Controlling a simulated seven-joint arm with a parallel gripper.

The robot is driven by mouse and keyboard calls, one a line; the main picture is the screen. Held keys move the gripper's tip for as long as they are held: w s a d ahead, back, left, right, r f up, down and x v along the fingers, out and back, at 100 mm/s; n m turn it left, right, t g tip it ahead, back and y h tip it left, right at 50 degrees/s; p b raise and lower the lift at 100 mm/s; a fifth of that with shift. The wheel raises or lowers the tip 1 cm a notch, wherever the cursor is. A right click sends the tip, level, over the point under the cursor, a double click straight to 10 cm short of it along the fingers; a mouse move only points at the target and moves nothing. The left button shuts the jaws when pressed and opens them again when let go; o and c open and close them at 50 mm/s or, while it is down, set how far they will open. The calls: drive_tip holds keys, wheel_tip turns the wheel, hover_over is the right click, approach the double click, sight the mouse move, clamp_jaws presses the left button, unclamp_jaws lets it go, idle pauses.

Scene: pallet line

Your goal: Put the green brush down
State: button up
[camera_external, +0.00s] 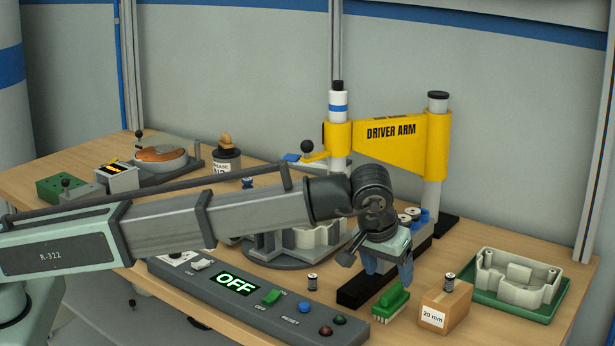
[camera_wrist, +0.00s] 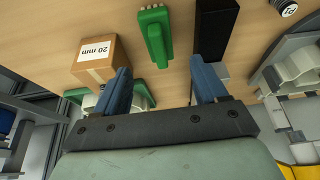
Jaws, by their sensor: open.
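The green brush (camera_external: 390,302) rests on the wooden table, bristles down, between the black base bar and the cardboard box, in the external view. In the wrist view the green brush (camera_wrist: 155,36) lies beyond my fingertips, in the gap between the two fingers. My gripper (camera_external: 388,280) has its blue fingers spread apart, with nothing between them. It is just behind and above the brush in the external view, apart from it as far as I can see. The open fingers also show in the wrist view (camera_wrist: 160,76).
A cardboard box marked 20 mm (camera_external: 445,308) stands right of the brush. A green tray with a pale casting (camera_external: 543,313) is farther right. The control panel reading OFF (camera_external: 240,290) lies left. The yellow driver arm (camera_external: 400,141) stands behind my gripper.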

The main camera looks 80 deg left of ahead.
drive_tip(key=shift+v, duration=1.95)
